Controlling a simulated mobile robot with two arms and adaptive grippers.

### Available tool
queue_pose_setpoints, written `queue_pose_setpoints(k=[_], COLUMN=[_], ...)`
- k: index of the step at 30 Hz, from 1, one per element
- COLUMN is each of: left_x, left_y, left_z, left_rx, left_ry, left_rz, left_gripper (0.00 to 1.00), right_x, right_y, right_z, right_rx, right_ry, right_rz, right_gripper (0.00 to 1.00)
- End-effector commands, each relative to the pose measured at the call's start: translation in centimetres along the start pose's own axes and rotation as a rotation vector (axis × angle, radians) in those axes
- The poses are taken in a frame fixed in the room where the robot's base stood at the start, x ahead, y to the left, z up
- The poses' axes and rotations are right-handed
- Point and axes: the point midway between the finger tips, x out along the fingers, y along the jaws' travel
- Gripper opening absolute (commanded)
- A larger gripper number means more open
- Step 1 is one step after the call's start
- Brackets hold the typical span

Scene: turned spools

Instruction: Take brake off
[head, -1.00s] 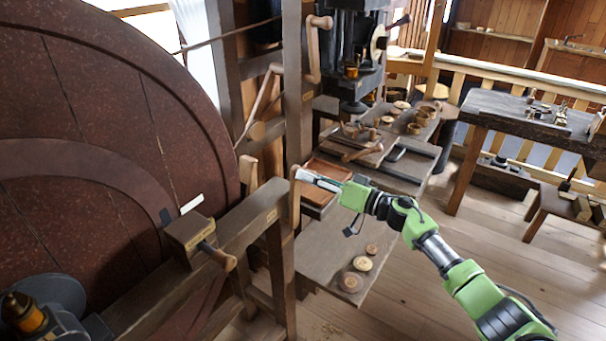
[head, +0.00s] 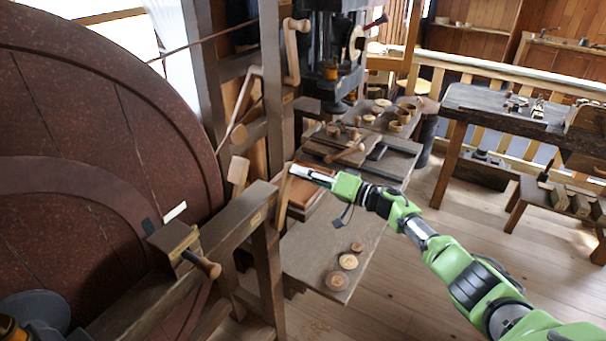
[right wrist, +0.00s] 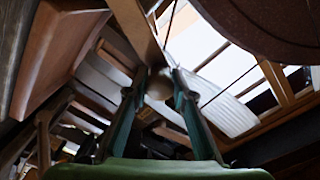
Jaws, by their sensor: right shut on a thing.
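A flat wooden lever (head: 283,200) stands at the end of a heavy timber beam (head: 240,215), beside the big dark red wheel (head: 90,110). The lever leans, with its top to the right of its foot. My right gripper (head: 294,170) is shut on the lever's upper end. In the right wrist view the two fingers (right wrist: 158,85) close about a pale rounded end, and a wooden bar (right wrist: 136,28) runs up from there. The fingers hide part of the grip. My left gripper is not in view.
A block with a turned handle (head: 207,266) sits on the beam. A low bench (head: 310,250) with several wooden discs lies under my right arm. A drill press (head: 330,60) and a tool-covered bench stand behind. Open floor (head: 400,300) lies at the right.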

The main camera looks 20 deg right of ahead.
Motion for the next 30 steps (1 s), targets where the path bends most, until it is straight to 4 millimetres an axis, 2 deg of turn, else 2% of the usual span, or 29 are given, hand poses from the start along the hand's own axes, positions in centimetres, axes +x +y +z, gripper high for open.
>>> queue_pose_setpoints(k=[1, 2, 3, 4, 13, 17, 20, 30], left_x=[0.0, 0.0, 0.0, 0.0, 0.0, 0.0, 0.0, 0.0], left_y=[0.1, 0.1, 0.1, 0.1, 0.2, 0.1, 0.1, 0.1], left_z=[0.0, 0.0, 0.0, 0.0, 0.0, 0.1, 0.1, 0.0], left_rx=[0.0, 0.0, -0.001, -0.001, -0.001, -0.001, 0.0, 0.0], left_ry=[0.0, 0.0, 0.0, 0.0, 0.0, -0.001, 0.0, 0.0], left_rz=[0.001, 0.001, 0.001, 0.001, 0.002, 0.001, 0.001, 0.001], left_gripper=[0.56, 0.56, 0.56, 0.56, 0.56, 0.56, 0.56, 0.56], right_x=[-0.1, -0.1, -0.1, -0.1, -0.1, -0.8, -2.3, -9.4], right_y=[0.1, 0.1, 0.1, 0.1, 0.1, 0.1, 0.2, 0.3], right_z=[-0.3, -0.3, -0.3, -0.3, -0.1, -0.1, -0.1, -0.1], right_rx=[0.004, 0.004, 0.003, 0.003, 0.001, -0.001, -0.001, 0.001], right_ry=[0.007, 0.007, 0.006, 0.006, 0.003, 0.002, 0.001, 0.001], right_rz=[0.005, 0.005, 0.005, 0.005, 0.002, 0.004, 0.006, 0.007], right_gripper=[0.0, 0.25, 0.36, 0.41, 0.41, 0.41, 0.41, 0.41])
